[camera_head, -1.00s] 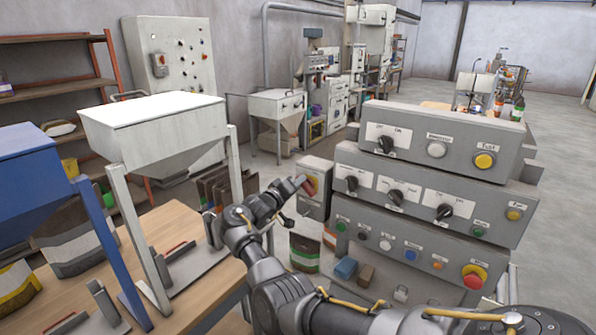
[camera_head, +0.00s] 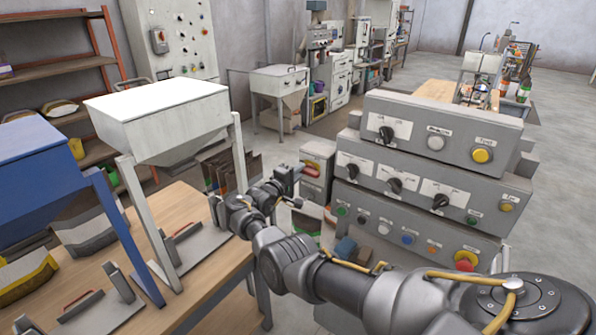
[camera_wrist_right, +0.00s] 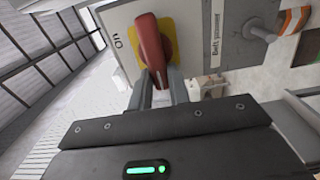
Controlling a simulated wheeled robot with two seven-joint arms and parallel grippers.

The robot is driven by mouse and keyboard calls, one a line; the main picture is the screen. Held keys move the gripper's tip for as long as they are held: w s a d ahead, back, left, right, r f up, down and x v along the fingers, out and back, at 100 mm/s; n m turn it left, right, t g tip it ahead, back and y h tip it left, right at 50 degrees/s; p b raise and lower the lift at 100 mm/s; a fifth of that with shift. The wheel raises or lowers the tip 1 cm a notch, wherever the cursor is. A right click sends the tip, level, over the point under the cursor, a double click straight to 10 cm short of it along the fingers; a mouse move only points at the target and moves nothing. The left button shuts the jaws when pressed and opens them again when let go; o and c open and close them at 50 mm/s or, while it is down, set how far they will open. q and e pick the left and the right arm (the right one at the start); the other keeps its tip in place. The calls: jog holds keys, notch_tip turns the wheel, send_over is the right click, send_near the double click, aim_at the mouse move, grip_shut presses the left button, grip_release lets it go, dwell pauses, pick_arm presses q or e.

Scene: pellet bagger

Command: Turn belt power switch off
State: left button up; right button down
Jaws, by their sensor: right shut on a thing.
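The belt power switch is a red rotary handle (camera_wrist_right: 150,45) on a yellow plate (camera_wrist_right: 175,28), set in a grey box labelled "Belt power" (camera_wrist_right: 215,60). In the wrist view the handle stands nearly upright, tilted slightly; a short dark label is to its left. My right gripper (camera_wrist_right: 160,92) is shut on the lower end of the handle. In the head view the switch box (camera_head: 316,150) stands left of the control panel, and my right gripper (camera_head: 296,172) reaches its red handle (camera_head: 312,168). My left gripper is not in view.
The stepped control panel (camera_head: 440,155) with knobs and buttons stands close right of my arm. A white hopper (camera_head: 160,115) and a blue hopper (camera_head: 35,180) stand on a wooden table (camera_head: 190,290) at left. A grey knob (camera_wrist_right: 258,28) sits beside the switch.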

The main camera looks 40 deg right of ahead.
jog(key=shift+s+d+f, duration=0.15)
jog(key=shift+s+f, duration=0.05)
jog(key=shift+f, duration=0.05)
jog(key=c, duration=1.4)
grip_release()
jog(key=shift+r, duration=0.1)
jog(key=shift+o, duration=0.4)
jog(key=shift+r, duration=0.1)
jog(key=shift+a, duration=0.45)
jog(key=b+v, duration=0.1)
jog(key=v, duration=0.9)
jog(key=shift+d, duration=0.15)
